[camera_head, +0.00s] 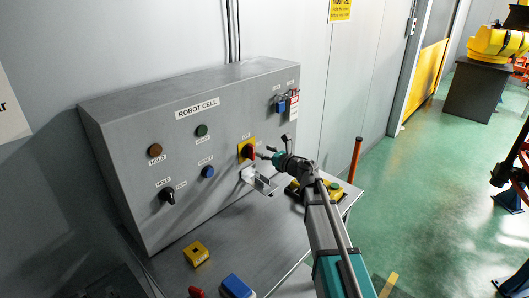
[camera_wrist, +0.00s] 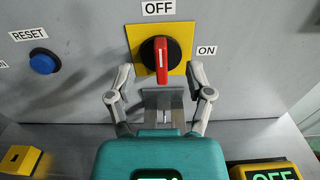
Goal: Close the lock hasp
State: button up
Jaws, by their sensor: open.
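My gripper (camera_wrist: 161,76) is open, one finger on each side of the switch and bracket, with nothing between the fingertips gripped. In the head view my gripper (camera_head: 268,151) is close in front of the switch; contact with the panel cannot be told.
The grey ROBOT CELL panel (camera_head: 140,115) carries several buttons and a black selector (camera_head: 167,195). Padlocks (camera_head: 281,106) and a red tag (camera_head: 293,106) hang at its upper right. A yellow box (camera_head: 196,253) and a blue item (camera_head: 236,287) lie on the bench.

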jog(key=v, duration=1.1)
jog(key=shift+s+d, duration=0.25)
jog(key=shift+s, duration=0.05)
